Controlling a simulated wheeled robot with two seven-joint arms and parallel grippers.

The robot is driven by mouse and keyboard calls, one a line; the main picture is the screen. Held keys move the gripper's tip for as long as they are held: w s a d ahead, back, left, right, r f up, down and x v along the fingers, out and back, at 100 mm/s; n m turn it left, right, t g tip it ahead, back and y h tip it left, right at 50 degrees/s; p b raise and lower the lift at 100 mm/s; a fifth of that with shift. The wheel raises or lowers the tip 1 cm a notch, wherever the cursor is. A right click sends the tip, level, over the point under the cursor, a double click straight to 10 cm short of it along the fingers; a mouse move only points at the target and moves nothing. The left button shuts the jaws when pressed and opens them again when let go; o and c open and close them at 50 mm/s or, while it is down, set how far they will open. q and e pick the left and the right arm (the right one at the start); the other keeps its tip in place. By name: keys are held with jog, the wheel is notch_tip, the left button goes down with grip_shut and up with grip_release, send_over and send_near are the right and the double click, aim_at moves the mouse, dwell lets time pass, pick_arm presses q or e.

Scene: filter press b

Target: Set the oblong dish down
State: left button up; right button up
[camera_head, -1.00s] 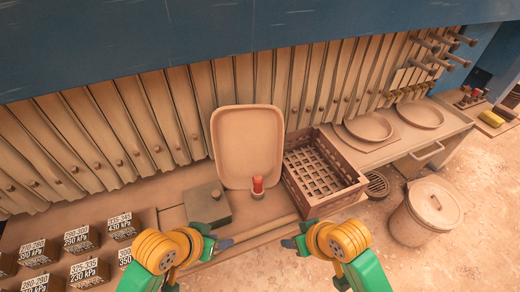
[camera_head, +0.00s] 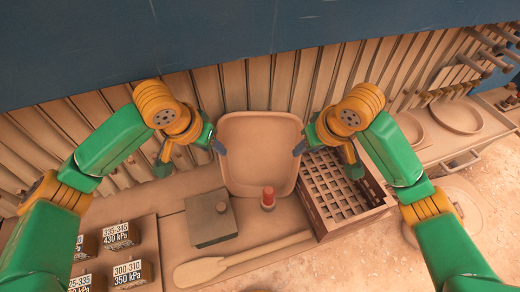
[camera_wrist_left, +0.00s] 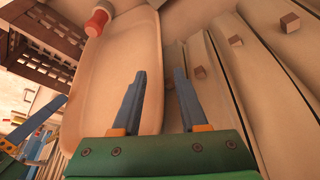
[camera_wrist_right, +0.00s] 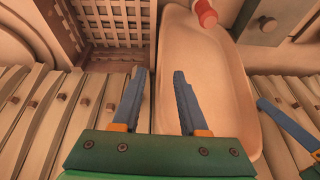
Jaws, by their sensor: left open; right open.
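The oblong dish (camera_head: 258,150) is a tan shallow tray with a raised rim. It stands upright, leaning back against the row of plates. My left gripper (camera_head: 217,146) is open at the dish's left edge, and my right gripper (camera_head: 300,146) is open at its right edge. In the left wrist view the dish rim (camera_wrist_left: 160,95) runs between the open fingers. In the right wrist view the opposite rim (camera_wrist_right: 157,85) also appears between the fingers. Neither gripper is closed on it.
A red-topped object (camera_head: 268,197) stands just before the dish's foot. A grey box (camera_head: 211,220) is at front left, and a lattice crate (camera_head: 340,200) stands close on the right. A paddle (camera_head: 215,268) lies along the front. Labelled blocks (camera_head: 120,237) sit at left.

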aim_at(221, 157)
pick_arm(q)
jog(key=x, duration=0.6)
jog(key=shift+s+d, duration=0.1)
jog(key=shift+s, duration=0.05)
pick_arm(e)
jog(key=x, duration=0.6)
jog(key=shift+s, duration=0.15)
pick_arm(q)
jog(key=shift+f, duration=0.35)
pick_arm(e)
jog(key=shift+a+f, duration=0.15)
jog(key=shift+f, duration=0.15)
pick_arm(q)
grip_shut()
pick_arm(e)
grip_shut()
